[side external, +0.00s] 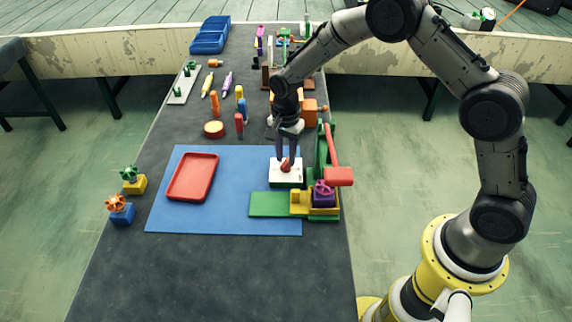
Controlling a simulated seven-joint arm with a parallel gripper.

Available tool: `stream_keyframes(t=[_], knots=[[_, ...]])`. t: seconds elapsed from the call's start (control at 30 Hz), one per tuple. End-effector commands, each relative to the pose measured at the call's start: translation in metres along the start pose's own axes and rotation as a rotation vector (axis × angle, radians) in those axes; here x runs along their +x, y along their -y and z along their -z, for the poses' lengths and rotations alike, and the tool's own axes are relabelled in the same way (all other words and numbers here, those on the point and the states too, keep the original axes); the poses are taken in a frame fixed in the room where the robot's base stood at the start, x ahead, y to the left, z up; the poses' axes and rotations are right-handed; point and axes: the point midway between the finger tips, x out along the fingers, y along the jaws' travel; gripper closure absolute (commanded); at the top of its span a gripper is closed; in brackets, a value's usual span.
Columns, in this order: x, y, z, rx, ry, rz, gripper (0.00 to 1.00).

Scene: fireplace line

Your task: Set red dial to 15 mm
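The red dial (286,167) sits on top of a white-topped block (277,177) with a dark green base, at the right part of the blue mat. My gripper (286,160) points straight down over the dial, with its fingertips at the dial's height. The fingers appear to be on either side of the dial, but whether they touch it is too small to tell. Any scale marks or the dial's reading cannot be made out.
A red tray (192,178) lies on the blue mat (235,215). A green and yellow fixture (270,204) with a purple part (324,192) and a red-handled lever (338,176) stands close to the right. Several tools crowd the table behind. The front of the table is clear.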

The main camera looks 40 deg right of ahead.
Motion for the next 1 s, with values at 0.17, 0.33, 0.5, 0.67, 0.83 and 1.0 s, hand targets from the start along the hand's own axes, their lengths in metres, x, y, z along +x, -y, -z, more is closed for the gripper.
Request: stream_keyframes(t=[0.17, 0.33, 0.5, 0.67, 0.83, 1.0], knots=[[-0.001, 0.0, 0.0, -0.001, 0.0, 0.0, 0.67], [-0.007, 0.0, 0.0, -0.002, 0.0, 0.001, 0.67], [-0.017, 0.0, 0.0, -0.002, 0.0, 0.0, 0.67], [-0.025, 0.0, 0.0, -0.002, 0.0, 0.001, 0.67], [-0.03, 0.0, 0.0, -0.002, 0.0, 0.0, 0.67], [-0.03, 0.0, 0.0, -0.002, 0.0, -0.001, 0.67]])
